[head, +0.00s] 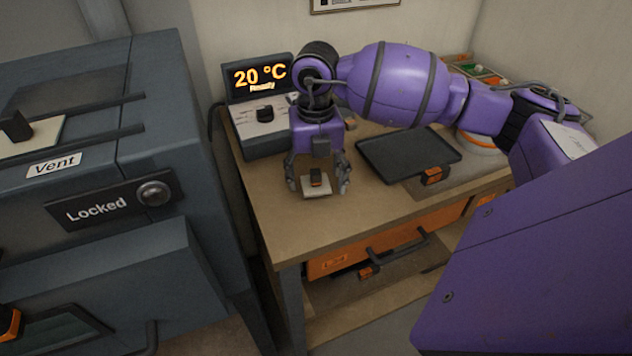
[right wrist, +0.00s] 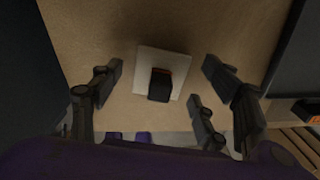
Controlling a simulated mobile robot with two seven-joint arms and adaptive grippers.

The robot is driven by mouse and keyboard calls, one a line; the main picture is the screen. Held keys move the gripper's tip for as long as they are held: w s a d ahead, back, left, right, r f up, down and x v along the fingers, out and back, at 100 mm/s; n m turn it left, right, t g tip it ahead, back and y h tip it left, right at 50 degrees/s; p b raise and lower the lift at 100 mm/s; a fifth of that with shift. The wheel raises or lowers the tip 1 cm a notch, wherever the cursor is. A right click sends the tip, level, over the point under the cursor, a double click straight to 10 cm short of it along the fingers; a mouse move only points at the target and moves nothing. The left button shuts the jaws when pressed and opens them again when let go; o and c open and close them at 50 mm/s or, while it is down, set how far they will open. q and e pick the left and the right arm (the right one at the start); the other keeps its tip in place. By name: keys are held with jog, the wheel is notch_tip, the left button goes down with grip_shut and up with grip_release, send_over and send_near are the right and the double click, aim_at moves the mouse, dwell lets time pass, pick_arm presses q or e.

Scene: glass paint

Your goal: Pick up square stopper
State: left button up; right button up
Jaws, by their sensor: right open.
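The square stopper is a pale square plate (head: 316,192) with a dark, orange-marked knob on top. It lies on the wooden table near its left front part. In the right wrist view the square stopper (right wrist: 174,65) sits between and a little beyond the fingertips. My right gripper (head: 318,188) points down over it with its fingers open on both sides. In the right wrist view the open fingers (right wrist: 163,82) appear apart from the plate, with nothing held. My left gripper does not show.
A control box (head: 262,130) reading 20 °C stands behind the gripper. A dark tray (head: 400,152) with an orange-marked handle lies to the right. A grey cabinet (head: 190,120) marked Locked and Vent stands left. The table front (head: 350,225) is clear.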

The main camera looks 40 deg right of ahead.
jog(key=shift+c, duration=0.6)
jog(key=c, duration=1.1)
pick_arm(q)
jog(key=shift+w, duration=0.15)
pick_arm(e)
jog(key=shift+c, duration=0.3)
